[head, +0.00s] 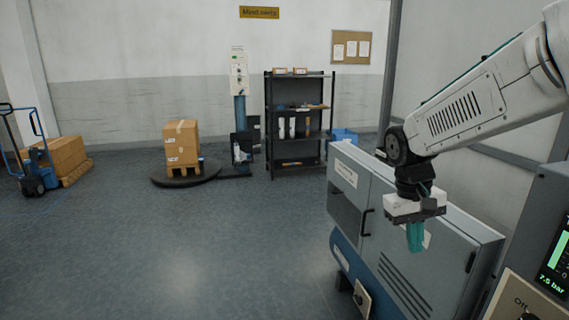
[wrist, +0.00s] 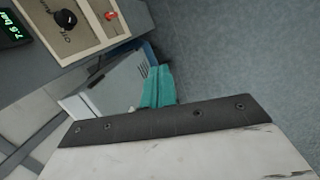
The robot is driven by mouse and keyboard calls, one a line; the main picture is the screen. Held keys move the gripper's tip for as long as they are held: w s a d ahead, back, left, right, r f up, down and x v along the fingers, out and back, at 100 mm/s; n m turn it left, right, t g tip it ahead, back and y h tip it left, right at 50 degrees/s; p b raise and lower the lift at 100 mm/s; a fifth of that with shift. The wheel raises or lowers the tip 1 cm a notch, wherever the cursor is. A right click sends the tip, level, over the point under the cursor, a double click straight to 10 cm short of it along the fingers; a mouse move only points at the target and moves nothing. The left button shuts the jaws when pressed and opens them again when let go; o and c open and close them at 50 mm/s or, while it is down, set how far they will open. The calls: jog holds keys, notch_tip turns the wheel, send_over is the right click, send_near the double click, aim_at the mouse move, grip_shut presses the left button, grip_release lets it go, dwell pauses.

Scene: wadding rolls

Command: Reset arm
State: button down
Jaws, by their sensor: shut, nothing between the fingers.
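My white arm reaches in from the upper right of the head view. My gripper (head: 415,240) hangs pointing down in front of the grey cabinet (head: 440,235). Its teal fingers are together, with nothing between them. In the wrist view the teal fingers (wrist: 158,87) show beyond the dark edge of the gripper body, also closed. Below them in that view are the cabinet (wrist: 112,82) and the floor. No contact between the fingers and the cabinet can be made out.
A control panel (head: 520,290) with a knob and a green pressure display stands at the lower right. A black shelf (head: 298,150), a boxed pallet turntable (head: 186,176) and a blue pallet truck (head: 35,180) are farther back. The floor (head: 190,250) at the left is clear.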

jog(key=s+r+t+y, duration=0.2)
jog(key=s+r, duration=0.2)
jog(key=s, duration=1.9)
jog(key=shift+s+a+m+t, duration=0.3)
jog(key=shift+s+m+t, duration=0.05)
jog(key=shift+m+t, duration=0.05)
